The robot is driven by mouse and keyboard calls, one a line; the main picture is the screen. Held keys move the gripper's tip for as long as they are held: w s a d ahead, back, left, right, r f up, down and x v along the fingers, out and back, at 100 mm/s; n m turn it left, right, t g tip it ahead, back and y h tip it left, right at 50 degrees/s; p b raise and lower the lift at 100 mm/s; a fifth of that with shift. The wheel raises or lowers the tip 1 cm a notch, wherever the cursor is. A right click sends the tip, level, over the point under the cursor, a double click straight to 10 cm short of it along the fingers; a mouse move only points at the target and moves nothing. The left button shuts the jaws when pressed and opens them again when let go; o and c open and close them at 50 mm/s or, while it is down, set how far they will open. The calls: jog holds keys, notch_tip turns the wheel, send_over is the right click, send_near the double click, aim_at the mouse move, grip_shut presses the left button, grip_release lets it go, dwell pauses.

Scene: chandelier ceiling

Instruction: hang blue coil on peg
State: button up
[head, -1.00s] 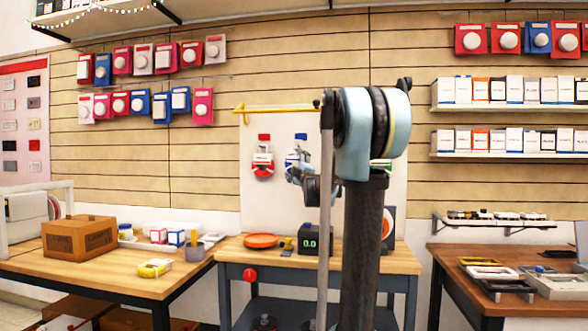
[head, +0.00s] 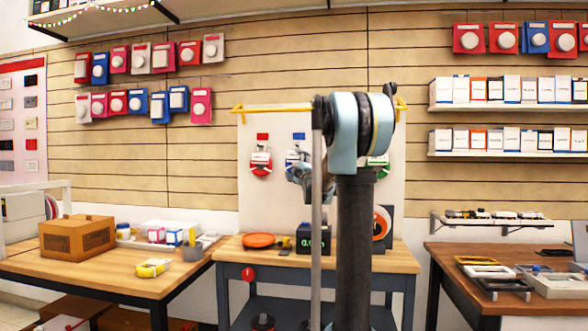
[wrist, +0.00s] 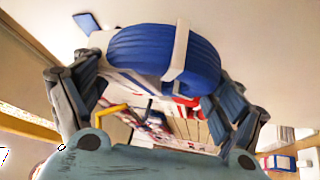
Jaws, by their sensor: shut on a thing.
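The blue coil (wrist: 165,52), with a white band around it, fills the top middle of the wrist view. My gripper (wrist: 160,95) is shut on it, one dark finger on each side. In the head view my gripper (head: 299,173) is in front of the white board (head: 335,130), below a blue tag (head: 299,136). A blue and white piece (head: 295,157) shows just above it; I cannot tell its outline from the gripper's. The peg under the blue tag is hidden. A red coil (head: 261,163) hangs to the left, and a green coil (head: 380,161) shows partly behind my arm.
A yellow rail (head: 270,108) runs along the board's top. The workbench (head: 228,251) below holds an orange disc (head: 258,240) and a dark display box (head: 307,238). A side table with a cardboard box (head: 77,237) stands left; another table (head: 445,256) stands right.

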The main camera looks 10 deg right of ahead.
jog(key=shift+w+d+f, duration=0.1)
jog(key=shift+w+d, duration=0.05)
jog(key=shift+w, duration=0.35)
jog(key=shift+w+d, duration=0.15)
jog(key=shift+w, duration=0.35)
jog(key=shift+w+d+f, duration=0.15)
jog(key=shift+w+f, duration=0.25)
jog(key=shift+w, duration=0.1)
jog(key=o, duration=1.1)
